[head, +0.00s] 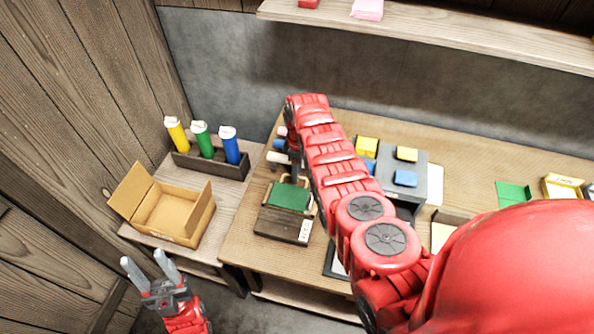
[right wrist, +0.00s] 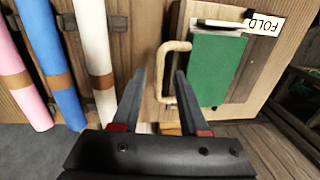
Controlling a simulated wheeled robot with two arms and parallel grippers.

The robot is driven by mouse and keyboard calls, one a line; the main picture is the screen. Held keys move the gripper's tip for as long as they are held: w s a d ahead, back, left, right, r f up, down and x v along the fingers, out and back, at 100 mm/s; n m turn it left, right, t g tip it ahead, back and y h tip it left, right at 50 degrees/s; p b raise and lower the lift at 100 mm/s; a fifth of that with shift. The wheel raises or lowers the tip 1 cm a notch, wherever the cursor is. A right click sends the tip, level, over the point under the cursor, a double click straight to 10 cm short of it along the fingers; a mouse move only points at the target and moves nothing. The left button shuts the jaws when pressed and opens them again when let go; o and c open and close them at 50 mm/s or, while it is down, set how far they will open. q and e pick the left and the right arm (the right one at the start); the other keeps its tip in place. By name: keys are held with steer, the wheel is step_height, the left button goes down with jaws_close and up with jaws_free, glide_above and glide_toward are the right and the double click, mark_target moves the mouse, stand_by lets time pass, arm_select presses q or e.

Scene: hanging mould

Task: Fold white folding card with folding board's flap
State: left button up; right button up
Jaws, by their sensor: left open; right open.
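The folding board (head: 275,224) lies on the wooden table, with a dark wood base and a FOLD label. Its green flap (head: 289,197) has a bent wooden handle, clearest in the right wrist view (right wrist: 167,65). A white sliver (right wrist: 222,24) shows at one edge of the green flap (right wrist: 217,68); it may be the white folding card, which is otherwise hidden. My right gripper (right wrist: 160,75) is open above the board, with the handle between or just beyond its fingertips; I cannot tell if they touch. My left gripper (head: 146,260) is open and empty, low at left, away from the board.
An open cardboard box (head: 172,212) and a dark rack (head: 212,163) with yellow, green and blue rolls stand left of the board. A grey block (head: 425,180) with yellow and blue pieces is right of my right arm. A shelf (head: 440,38) hangs above.

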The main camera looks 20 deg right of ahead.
jaws_close()
stand_by(1.4)
